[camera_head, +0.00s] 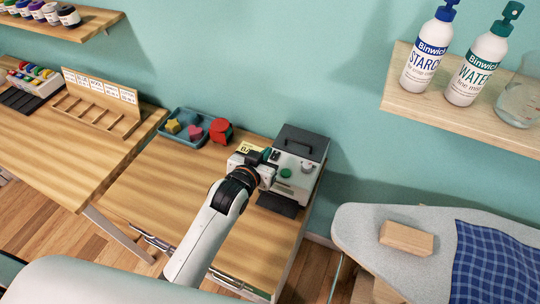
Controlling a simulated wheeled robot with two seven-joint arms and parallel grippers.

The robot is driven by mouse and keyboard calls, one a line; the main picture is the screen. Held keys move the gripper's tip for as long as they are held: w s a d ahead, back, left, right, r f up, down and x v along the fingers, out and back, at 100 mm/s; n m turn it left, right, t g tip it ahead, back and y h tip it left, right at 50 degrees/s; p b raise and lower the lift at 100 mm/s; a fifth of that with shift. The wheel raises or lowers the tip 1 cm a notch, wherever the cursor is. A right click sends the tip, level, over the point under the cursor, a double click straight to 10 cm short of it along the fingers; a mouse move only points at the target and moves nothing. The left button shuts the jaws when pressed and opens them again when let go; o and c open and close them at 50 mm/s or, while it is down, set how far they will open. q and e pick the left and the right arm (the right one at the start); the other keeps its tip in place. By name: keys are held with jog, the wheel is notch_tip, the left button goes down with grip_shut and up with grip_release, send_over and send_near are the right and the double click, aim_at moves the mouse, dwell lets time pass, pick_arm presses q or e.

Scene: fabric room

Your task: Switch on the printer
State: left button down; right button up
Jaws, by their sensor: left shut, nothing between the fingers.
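The printer (309,165) is a small white and dark grey box with a handle-like bar on its dark top. It stands at the back right of the wooden table. A green round knob (286,173) shows on its front, with a dark tray (279,204) below. My left gripper (270,157) is shut and empty, at the printer's upper left front. A dark green part shows right by its fingertips; I cannot tell whether they touch it. The gripper hides part of the printer's left side and a yellow label (249,149). My right gripper is not in view.
An ironing board (365,232) with a wooden block (406,238) and blue checked cloth (492,265) stands right. Shelf bottles (428,50) are above. The table's front is mostly clear.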

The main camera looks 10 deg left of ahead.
aim_at(275, 155)
pick_arm(q)
jog(key=x, duration=0.3)
jog(key=shift+w+d+p, duration=0.1)
jog(key=shift+w+p, duration=0.15)
jog(key=shift+p, duration=0.05)
notch_tip(275, 155, down, 3)
jog(key=shift+r+p, duration=0.2)
jog(key=shift+p, duration=0.1)
jog(key=shift+s+f, duration=0.2)
jog(key=shift+f, duration=0.6)
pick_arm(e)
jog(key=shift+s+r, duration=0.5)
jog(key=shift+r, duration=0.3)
pick_arm(q)
jog(key=shift+f, duration=0.1)
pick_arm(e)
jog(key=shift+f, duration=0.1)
